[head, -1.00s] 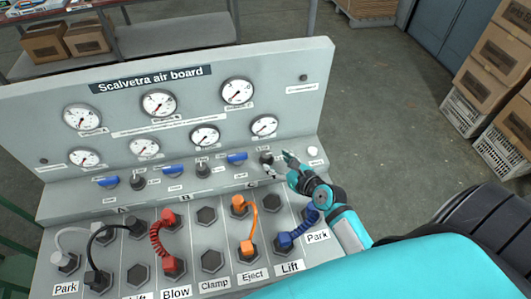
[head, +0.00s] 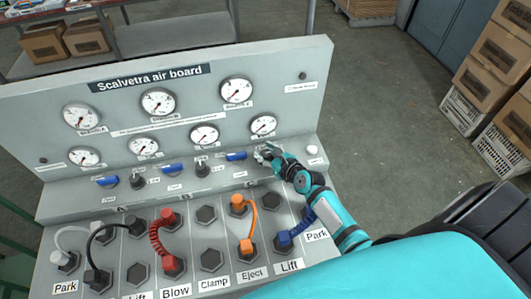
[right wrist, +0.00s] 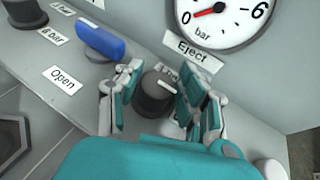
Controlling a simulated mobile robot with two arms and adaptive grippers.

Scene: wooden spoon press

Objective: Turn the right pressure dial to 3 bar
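The right pressure dial is a dark round knob with a white pointer mark (right wrist: 152,97) on the grey board's ledge. In the right wrist view my right gripper (right wrist: 160,82) has one finger on each side of this knob, and a gap shows beside it. In the head view the right gripper (head: 263,153) covers the knob. The gauge (head: 263,125) above it is labelled Eject in the wrist view (right wrist: 222,15), with its red needle near 0. My left gripper is not in view.
A blue lever (right wrist: 100,42) stands just left of the knob, also in the head view (head: 236,156). A white button (head: 312,151) sits to the right. Hoses such as the orange one (head: 251,218) plug into the lower panel.

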